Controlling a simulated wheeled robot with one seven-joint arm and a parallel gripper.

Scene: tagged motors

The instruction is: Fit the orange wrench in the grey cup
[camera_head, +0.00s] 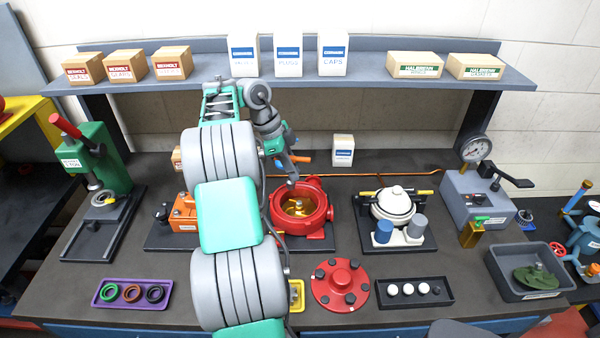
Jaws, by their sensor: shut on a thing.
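My gripper (291,178) hangs in the middle of the bench, above and behind the open red motor housing (277,213). It is shut on the orange wrench (304,160), whose orange part sticks out to the right of the fingers. The rest of the wrench is small and partly hidden by the gripper. The grey cup (417,227) looks like a short grey cylinder at the front right of a dark tray. It stands to the right of a blue cylinder (384,233), in front of a white round motor (393,206). The gripper is well to the left of the cup.
A red flange cover (340,286) and a dark tray (437,300) of white pieces lie in front. A grey gauge box (477,200) stands right. A shelf (375,75) with boxes runs along the back. My arm hides part of the left-middle bench.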

